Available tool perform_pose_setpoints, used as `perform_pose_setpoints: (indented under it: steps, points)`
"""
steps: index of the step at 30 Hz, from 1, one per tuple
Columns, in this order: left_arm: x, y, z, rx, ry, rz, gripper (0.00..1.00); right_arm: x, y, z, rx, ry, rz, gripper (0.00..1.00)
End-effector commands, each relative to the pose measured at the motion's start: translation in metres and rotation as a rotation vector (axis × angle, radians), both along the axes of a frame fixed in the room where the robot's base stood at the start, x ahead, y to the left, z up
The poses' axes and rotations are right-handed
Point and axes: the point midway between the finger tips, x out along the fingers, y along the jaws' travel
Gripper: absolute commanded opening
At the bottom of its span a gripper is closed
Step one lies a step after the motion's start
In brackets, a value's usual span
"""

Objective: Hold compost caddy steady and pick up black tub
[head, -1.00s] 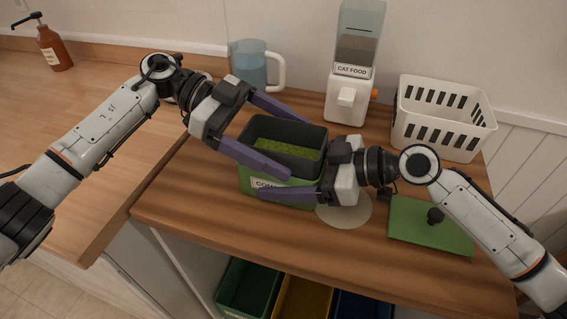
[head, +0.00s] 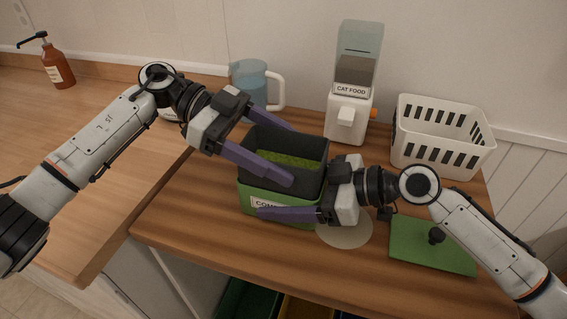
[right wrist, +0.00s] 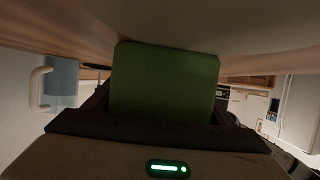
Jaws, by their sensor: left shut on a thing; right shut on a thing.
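The green compost caddy (head: 247,190), with a white label on its front, stands on the wooden counter. The black tub (head: 300,185) sits inside it, its dark walls rising above the green rim, with green contents in view. My left gripper (head: 280,150) is shut on the black tub, its purple fingers across the top. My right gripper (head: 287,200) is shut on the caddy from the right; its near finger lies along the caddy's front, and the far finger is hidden. In the right wrist view the caddy's green side (right wrist: 165,82) fills the space between the fingers.
A green lid with a black knob (head: 432,246) lies at the right. A soap bottle (head: 58,68) stands far left. Coloured bins (head: 248,300) sit below the counter.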

Motion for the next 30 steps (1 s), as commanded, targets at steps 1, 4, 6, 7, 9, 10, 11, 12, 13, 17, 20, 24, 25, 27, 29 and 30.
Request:
perform_pose_setpoints:
  steps: [1, 4, 6, 7, 9, 10, 11, 12, 13, 17, 20, 24, 25, 27, 29, 30]
  points:
    - [0.000, 0.000, 0.013, -0.001, -0.007, -0.001, 0.24, 0.000, 0.000, 0.000, 0.000, 0.000, 0.000, 0.52]
    - [0.000, 0.000, 0.034, -0.002, -0.007, -0.001, 0.24, 0.000, 0.000, 0.000, 0.000, 0.000, 0.000, 0.52]
    - [0.001, 0.000, 0.048, -0.001, -0.006, 0.000, 0.24, 0.000, 0.000, 0.000, 0.000, 0.000, 0.000, 0.52]
    - [0.000, 0.000, 0.053, -0.002, -0.006, 0.000, 0.24, 0.000, 0.000, 0.000, 0.000, 0.000, 0.000, 0.52]
    - [0.000, 0.000, 0.064, -0.001, -0.004, -0.001, 0.24, 0.000, 0.000, 0.000, 0.000, 0.000, 0.000, 0.52]
    - [0.000, 0.000, 0.068, -0.002, -0.004, -0.001, 0.24, 0.000, 0.000, 0.000, 0.000, 0.000, 0.000, 0.52]
    - [0.000, 0.000, 0.072, -0.001, -0.004, -0.001, 0.24, 0.000, 0.000, 0.000, 0.000, 0.000, 0.000, 0.52]
    - [0.000, 0.000, 0.075, -0.001, -0.003, 0.000, 0.24, 0.000, 0.000, 0.000, 0.000, 0.000, 0.000, 0.52]
    - [0.000, 0.000, 0.077, -0.002, -0.002, 0.000, 0.24, 0.000, 0.000, 0.000, 0.000, 0.000, 0.000, 0.52]
    - [0.000, 0.000, 0.082, -0.001, -0.001, 0.000, 0.24, 0.000, 0.000, 0.000, 0.000, 0.000, 0.000, 0.52]
    - [0.000, 0.000, 0.082, -0.002, 0.000, 0.000, 0.24, 0.000, 0.000, 0.000, 0.000, 0.000, 0.000, 0.52]
    - [0.000, 0.000, 0.082, -0.002, 0.000, 0.000, 0.24, 0.000, 0.000, 0.000, 0.000, 0.000, 0.000, 0.85]
    - [0.000, 0.000, 0.082, -0.002, 0.000, 0.000, 0.24, 0.000, 0.000, 0.000, 0.000, 0.000, 0.000, 0.90]
    - [0.000, 0.000, 0.082, -0.002, 0.000, 0.000, 0.24, 0.000, 0.000, 0.000, 0.000, 0.000, 0.000, 0.98]
    - [0.000, 0.000, 0.081, -0.002, 0.000, 0.000, 0.24, 0.000, 0.000, 0.000, 0.000, 0.000, 0.000, 0.98]
    - [0.000, 0.000, 0.081, -0.002, 0.000, 0.000, 0.24, 0.000, 0.000, 0.000, 0.000, 0.000, 0.000, 0.98]
